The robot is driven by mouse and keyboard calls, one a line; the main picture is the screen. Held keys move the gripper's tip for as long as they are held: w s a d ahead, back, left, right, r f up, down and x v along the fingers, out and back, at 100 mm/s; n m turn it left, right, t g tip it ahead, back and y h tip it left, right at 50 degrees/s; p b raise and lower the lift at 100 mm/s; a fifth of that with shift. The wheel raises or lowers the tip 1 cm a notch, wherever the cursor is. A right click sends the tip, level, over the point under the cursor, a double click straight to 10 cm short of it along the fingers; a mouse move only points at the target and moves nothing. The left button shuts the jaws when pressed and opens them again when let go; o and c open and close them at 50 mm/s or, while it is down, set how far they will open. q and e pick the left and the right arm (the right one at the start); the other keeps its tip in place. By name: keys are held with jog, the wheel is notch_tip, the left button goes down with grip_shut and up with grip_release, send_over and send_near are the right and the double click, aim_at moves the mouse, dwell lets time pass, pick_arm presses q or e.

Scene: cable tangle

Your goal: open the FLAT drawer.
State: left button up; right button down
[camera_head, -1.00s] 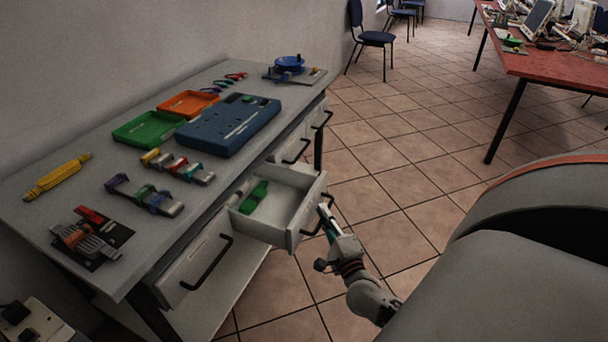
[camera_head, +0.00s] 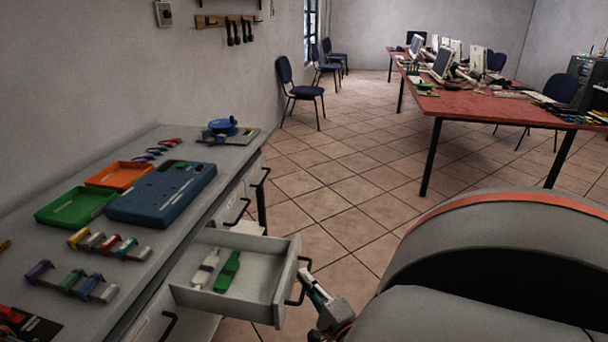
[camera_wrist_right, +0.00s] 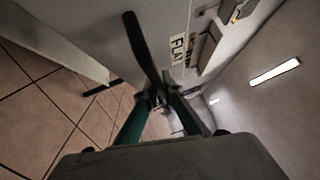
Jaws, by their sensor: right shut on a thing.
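The FLAT drawer (camera_head: 262,265) stands pulled out from the workbench, with a white and a green flat item lying inside. Its black bar handle (camera_head: 299,284) is on the front face. In the right wrist view the FLAT label (camera_wrist_right: 178,48) shows on the drawer front, beside the dark handle (camera_wrist_right: 139,42). My right gripper (camera_head: 307,280) is at the handle, shut on it; in the wrist view its two green-sided fingers (camera_wrist_right: 159,100) close around the bar's end. My left gripper is not in view.
The workbench top (camera_head: 150,255) carries a blue case (camera_head: 163,195), a green tray (camera_head: 76,207), an orange tray (camera_head: 120,175) and several connectors. Other closed drawers with black handles are beside the open one.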

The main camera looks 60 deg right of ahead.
jog(key=c, duration=2.2)
grip_release()
jog(key=shift+a, duration=0.1)
jog(key=shift+o, duration=0.2)
jog(key=shift+s+f, duration=0.1)
jog(key=shift+s, duration=0.2)
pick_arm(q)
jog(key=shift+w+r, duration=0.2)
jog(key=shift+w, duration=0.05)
pick_arm(e)
jog(key=v, duration=1.1)
jog(key=shift+a, duration=0.2)
jog(key=shift+s, duration=0.15)
